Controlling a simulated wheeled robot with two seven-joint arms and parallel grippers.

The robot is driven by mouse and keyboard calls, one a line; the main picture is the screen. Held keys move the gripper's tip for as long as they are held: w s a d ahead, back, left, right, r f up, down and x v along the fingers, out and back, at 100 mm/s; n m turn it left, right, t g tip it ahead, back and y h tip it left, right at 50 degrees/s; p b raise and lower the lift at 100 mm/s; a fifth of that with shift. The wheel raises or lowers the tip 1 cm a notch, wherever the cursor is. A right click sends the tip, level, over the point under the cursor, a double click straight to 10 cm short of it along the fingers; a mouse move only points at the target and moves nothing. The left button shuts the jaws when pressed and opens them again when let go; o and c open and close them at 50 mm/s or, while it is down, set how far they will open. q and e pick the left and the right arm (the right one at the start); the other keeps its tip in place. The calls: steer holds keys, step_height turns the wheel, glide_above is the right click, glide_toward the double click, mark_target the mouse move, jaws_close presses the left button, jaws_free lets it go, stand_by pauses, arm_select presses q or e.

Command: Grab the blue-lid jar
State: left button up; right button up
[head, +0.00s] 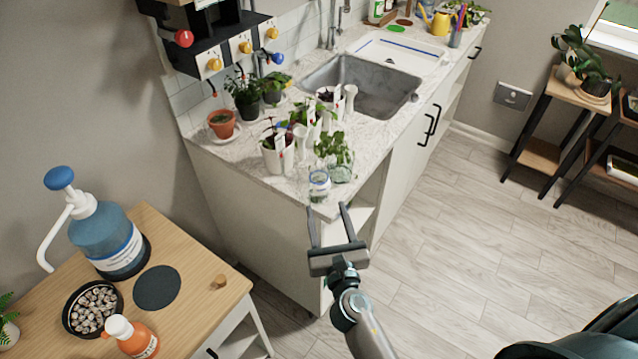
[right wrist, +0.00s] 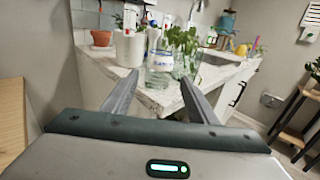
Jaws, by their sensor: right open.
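A small clear jar (head: 319,184) with a pale label and blue marking stands upright near the front corner of the counter. It also shows in the right wrist view (right wrist: 160,66), beyond and between the fingers. I cannot clearly make out its lid. My right gripper (head: 328,208) is open and empty, just in front of the counter corner, with its fingers pointing toward the jar and apart from it. A glass with a green leafy cutting (head: 341,170) stands close beside the jar on the right. My left gripper is not in view.
White pots with plants (head: 277,155) stand behind the jar, near a sink (head: 372,88). The counter edge (head: 262,180) lies below. A wooden table (head: 200,265) at the left holds a blue pump bottle (head: 105,238), an orange bottle (head: 138,340) and a pebble bowl (head: 92,308).

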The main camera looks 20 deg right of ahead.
mark_target(321, 194)
steer(key=shift+w+d+p, duration=0.15)
steer(key=shift+w, duration=1)
steer(key=shift+w+d+p, duration=0.15)
steer(key=shift+w, duration=0.95)
steer(key=shift+w+d+f, duration=0.1)
steer(key=shift+w, duration=1.2)
steer(key=shift+w+d+f, duration=0.1)
steer(key=shift+w, duration=1.2)
steer(key=shift+r, duration=0.1)
steer(key=c, duration=1)
